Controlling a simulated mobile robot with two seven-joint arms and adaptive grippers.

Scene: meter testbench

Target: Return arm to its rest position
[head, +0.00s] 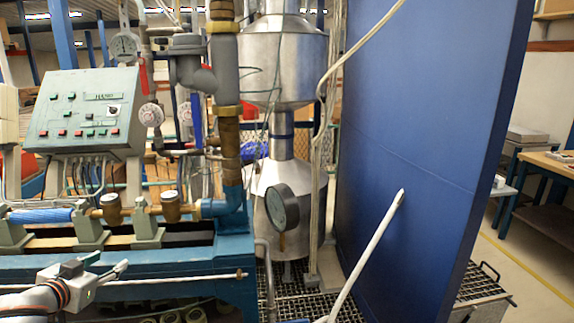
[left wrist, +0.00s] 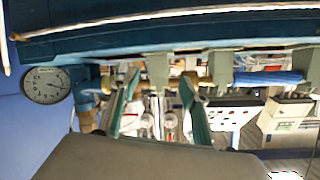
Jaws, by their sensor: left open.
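My left arm (head: 35,300) enters the head view at the lower left. Its gripper (head: 122,268) is near the front of the blue-green bench (head: 215,285). In the left wrist view the gripper's two fingers stand apart with nothing held between them (left wrist: 158,88). That view looks upside down, with meters and pipe fittings beyond the fingers. I cannot tell the exact gap between gripper and bench. My right gripper is in neither view.
A control box (head: 88,112) stands behind the bench. A round gauge (head: 282,208) is right of the pipework; it also shows in the left wrist view (left wrist: 46,85). A white pole (head: 368,252) leans before a big blue panel (head: 430,140). A thin rod (head: 170,280) runs along the bench front.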

